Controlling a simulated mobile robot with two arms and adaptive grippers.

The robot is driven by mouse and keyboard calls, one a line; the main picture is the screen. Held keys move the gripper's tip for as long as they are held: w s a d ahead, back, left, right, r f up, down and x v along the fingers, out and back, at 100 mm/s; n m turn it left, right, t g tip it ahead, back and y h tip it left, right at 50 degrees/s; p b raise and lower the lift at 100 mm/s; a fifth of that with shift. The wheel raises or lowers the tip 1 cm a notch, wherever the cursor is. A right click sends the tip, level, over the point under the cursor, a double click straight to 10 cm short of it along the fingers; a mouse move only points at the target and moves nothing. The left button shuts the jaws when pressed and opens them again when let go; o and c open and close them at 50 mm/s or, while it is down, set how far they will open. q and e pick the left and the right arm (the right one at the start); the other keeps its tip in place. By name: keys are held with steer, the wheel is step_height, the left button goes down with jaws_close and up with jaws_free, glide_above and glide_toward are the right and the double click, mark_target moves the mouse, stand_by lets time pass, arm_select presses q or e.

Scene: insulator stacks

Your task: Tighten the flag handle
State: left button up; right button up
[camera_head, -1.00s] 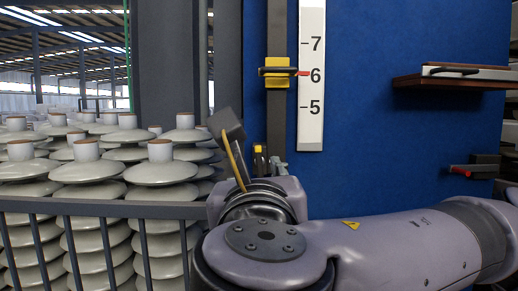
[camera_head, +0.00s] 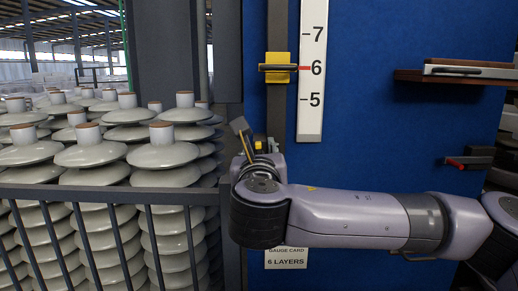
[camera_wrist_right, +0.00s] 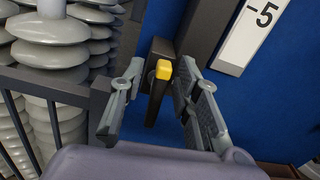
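The flag handle (camera_wrist_right: 154,98) is a dark lever with a yellow end, on the dark vertical rail. In the right wrist view it stands between the two fingers of my right gripper (camera_wrist_right: 160,82). The fingers are spread, with visible gaps on both sides of the handle. In the head view the yellow end of the handle (camera_head: 258,145) shows just above my right wrist. My right gripper (camera_head: 249,139) is mostly hidden there behind my arm. My left gripper is in neither view.
A white scale (camera_head: 312,75) and a yellow slider (camera_head: 278,68) with a red pointer at 6 are on the blue panel (camera_head: 375,130). A gauge card (camera_head: 286,258) reads 6 LAYERS. Insulator stacks (camera_head: 163,156) stand behind a dark railing (camera_head: 110,194) at left.

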steer(key=shift+c, duration=0.4)
jaws_close()
